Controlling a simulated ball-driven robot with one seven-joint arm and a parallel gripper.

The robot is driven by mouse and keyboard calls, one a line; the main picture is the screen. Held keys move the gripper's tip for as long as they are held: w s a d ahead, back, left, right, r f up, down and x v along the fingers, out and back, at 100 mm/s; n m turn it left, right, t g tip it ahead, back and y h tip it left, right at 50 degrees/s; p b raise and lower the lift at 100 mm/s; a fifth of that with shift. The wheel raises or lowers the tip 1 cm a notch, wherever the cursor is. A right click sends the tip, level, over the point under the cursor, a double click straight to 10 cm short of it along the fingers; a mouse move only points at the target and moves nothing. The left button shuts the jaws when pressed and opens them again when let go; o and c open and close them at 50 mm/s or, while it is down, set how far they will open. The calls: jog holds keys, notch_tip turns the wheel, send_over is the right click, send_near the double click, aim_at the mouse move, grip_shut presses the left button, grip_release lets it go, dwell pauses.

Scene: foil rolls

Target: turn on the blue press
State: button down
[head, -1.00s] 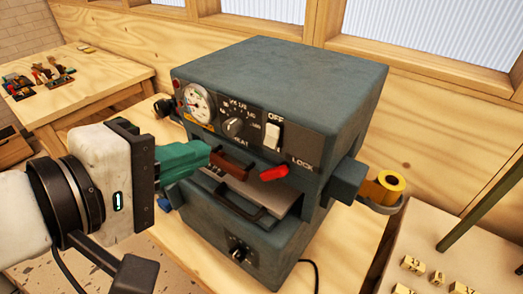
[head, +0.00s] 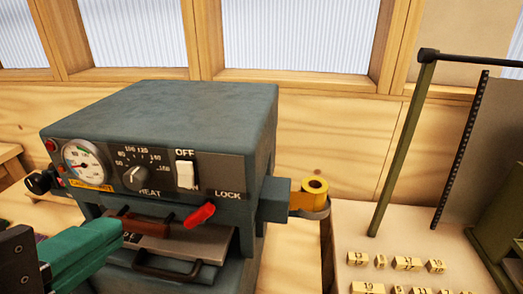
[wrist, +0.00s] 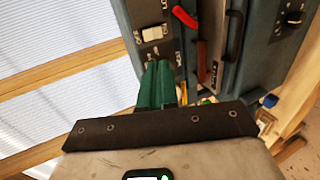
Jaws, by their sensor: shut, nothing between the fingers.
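The blue press (head: 165,120) is a blue-grey box on a wooden bench, with a gauge (head: 84,163), a heat knob (head: 136,178), a white rocker switch (head: 187,174) under the word OFF, and a red lock lever (head: 200,214). The switch also shows in the wrist view (wrist: 154,33), beside the red lever (wrist: 184,16). My gripper (head: 118,230) has green fingers, shut and empty, in front of the press at the lower left. In the wrist view its fingertips (wrist: 159,64) point at the control panel, close to the switch. I cannot tell whether they touch anything.
A gold foil roll (head: 314,186) sits on a holder at the press's right side. Dark handles (head: 168,268) stick out below the panel. On the right, a pale board holds several lettered blocks (head: 407,263), near a green metal frame (head: 404,140). Windows line the wall behind.

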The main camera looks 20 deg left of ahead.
aim_at(186, 183)
jog(key=p+x, duration=0.1)
jog(key=x, duration=1.2)
jog(key=shift+w+a+f, duration=0.1)
jog(key=shift+w+f, duration=0.1)
jog(key=shift+w, duration=0.25)
jog(key=shift+w+f+t, duration=0.25)
jog(key=shift+f+t, duration=0.05)
jog(key=shift+f, duration=0.05)
jog(key=shift+r, duration=0.25)
